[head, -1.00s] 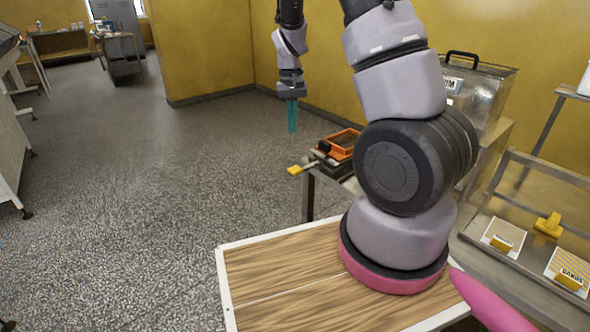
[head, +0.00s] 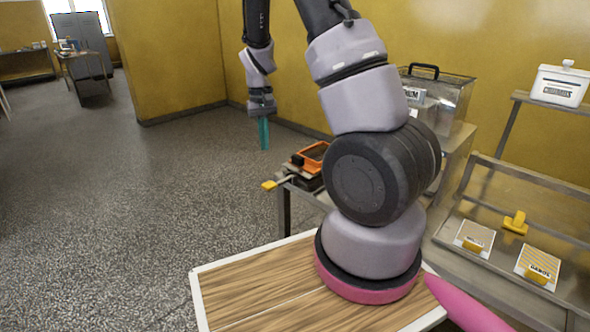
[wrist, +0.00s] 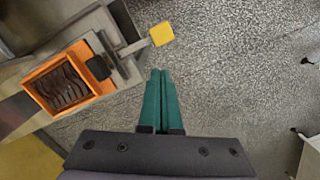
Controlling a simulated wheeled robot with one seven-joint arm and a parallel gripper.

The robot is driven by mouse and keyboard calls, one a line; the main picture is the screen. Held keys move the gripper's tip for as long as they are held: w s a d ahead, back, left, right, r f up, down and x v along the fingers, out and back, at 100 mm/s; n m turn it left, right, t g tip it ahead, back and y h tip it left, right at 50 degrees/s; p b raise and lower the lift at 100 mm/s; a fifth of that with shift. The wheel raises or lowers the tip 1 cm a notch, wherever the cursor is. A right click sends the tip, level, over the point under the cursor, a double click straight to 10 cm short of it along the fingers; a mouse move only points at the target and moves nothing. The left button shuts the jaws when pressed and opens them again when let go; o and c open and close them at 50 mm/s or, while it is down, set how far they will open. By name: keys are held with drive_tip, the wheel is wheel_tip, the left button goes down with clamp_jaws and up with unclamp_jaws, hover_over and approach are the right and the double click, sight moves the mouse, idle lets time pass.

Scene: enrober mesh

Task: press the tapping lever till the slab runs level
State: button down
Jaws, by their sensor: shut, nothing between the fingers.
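The tapping lever (head: 270,185) has a yellow end and sticks out to the left from the orange-framed unit on the metal table. In the wrist view its yellow pad (wrist: 161,34) is above and close to the fingertips in the picture. The orange frame (head: 313,152) holds a dark brown slab (wrist: 62,87) with a rippled, uneven surface in the wrist view. My gripper (head: 263,148) has teal fingers that are shut and empty, pointing down. It hangs in the air to the left of the unit, apart from the lever. The fingers also show in the wrist view (wrist: 160,72).
A clear-walled machine (head: 440,95) with a black handle stands behind my arm. A rack (head: 490,225) with labelled cards and a yellow piece is at the right. A white lidded box (head: 560,84) sits on a shelf. The floor at left is open.

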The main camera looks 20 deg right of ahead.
sight(269, 183)
drive_tip(key=s, duration=0.1)
drive_tip(key=s+f, duration=0.2)
drive_tip(key=shift+a, duration=0.3)
drive_tip(key=shift+s+f, duration=0.2)
drive_tip(key=shift+f, duration=1.55)
drive_tip(key=shift+s+f, duration=0.15)
drive_tip(key=shift+f, duration=1.6)
